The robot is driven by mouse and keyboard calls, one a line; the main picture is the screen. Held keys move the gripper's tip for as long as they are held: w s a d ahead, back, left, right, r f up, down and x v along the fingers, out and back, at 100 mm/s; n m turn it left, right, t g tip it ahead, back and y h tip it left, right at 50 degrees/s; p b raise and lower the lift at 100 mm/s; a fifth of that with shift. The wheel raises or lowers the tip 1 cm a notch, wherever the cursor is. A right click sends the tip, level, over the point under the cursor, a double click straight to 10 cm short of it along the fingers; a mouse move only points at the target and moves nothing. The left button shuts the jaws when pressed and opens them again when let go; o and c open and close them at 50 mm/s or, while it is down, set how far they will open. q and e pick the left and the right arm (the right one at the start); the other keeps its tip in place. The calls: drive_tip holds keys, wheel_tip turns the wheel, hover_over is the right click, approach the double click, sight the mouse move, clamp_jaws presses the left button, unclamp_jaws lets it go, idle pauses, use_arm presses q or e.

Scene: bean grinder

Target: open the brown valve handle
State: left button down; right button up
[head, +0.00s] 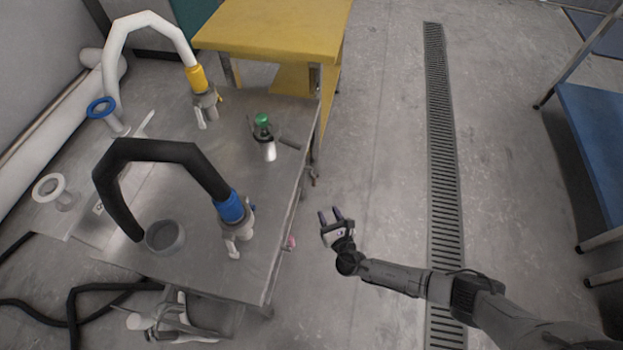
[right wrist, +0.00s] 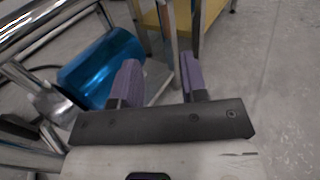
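No handle that is clearly brown can be made out in either view. A small reddish-pink knob (head: 289,242) sits at the right edge of the metal table (head: 205,262) in the head view. A small dark fitting (head: 312,177) is on the same edge, farther back. My right gripper (head: 331,214) is over the floor just right of the table edge, apart from the knob. Its purple fingers are spread and empty in the right wrist view (right wrist: 159,78). My left gripper is not in view.
The table carries a black hose (head: 150,152) with a blue collar, a white hose (head: 150,22) with a yellow collar, a grey cup (head: 165,237) and a green-topped device (head: 263,122). A yellow table (head: 275,30) stands behind. A blue cylinder (right wrist: 105,68) is left of my fingers.

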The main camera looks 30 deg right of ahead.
sight(315, 180)
drive_tip(key=w+b, duration=0.2)
drive_tip(key=w, duration=0.2)
drive_tip(key=w+d+b, duration=0.1)
drive_tip(key=w+b, duration=0.1)
drive_tip(key=w, duration=0.3)
drive_tip(key=w+d+b, duration=0.1)
drive_tip(key=w+b, duration=0.1)
drive_tip(key=w, duration=0.3)
drive_tip(key=shift+r, duration=0.15)
drive_tip(key=shift+w, duration=0.1)
drive_tip(key=c, duration=0.6)
clamp_jaws()
